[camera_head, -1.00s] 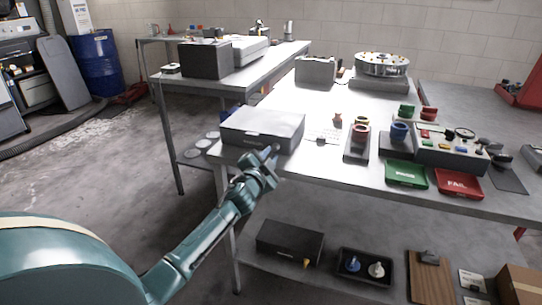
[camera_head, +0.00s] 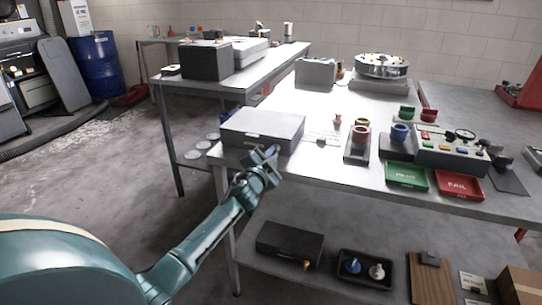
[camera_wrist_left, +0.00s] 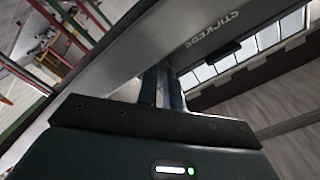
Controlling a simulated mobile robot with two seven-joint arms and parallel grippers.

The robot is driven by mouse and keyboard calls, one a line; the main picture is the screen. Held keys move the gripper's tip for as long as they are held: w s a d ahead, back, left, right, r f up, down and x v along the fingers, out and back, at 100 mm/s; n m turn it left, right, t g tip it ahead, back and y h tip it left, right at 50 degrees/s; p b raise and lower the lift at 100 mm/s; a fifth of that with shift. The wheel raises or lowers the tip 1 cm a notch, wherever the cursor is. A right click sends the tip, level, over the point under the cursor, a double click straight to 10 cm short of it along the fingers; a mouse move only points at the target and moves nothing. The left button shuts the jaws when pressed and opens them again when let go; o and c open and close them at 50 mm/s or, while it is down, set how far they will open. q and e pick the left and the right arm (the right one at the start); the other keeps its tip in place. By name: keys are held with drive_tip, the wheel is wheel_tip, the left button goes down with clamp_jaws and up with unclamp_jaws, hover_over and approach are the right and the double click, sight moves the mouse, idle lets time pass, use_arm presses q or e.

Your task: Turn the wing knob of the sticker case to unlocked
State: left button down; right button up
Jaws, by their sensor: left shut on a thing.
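The sticker case (camera_head: 262,125) is a flat grey case at the front left corner of the near table. In the left wrist view its STICKERS lettering (camera_wrist_left: 208,32) runs at a slant across the upper part of the picture. My left gripper (camera_head: 268,156) is at the front face of the case. In the left wrist view its two fingers (camera_wrist_left: 162,80) are close together, shut on the wing knob against the case. The knob is hidden by the fingers, so its angle cannot be read. My right gripper is in no view.
A green tray (camera_head: 407,176), a red tray (camera_head: 459,186) and a control box (camera_head: 440,146) stand to the right on the table. A black case (camera_head: 289,241) and a black tray (camera_head: 365,281) are on the shelf below. Open floor lies to the left.

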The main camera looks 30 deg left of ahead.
use_arm(q)
drive_tip(key=m, duration=0.3)
drive_tip(key=shift+m+p, duration=0.3)
drive_tip(key=shift+m, duration=2.2)
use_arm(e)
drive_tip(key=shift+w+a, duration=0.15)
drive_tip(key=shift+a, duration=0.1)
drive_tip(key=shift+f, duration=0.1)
use_arm(q)
drive_tip(key=c, duration=1.8)
unclamp_jaws()
drive_tip(key=shift+s, duration=0.1)
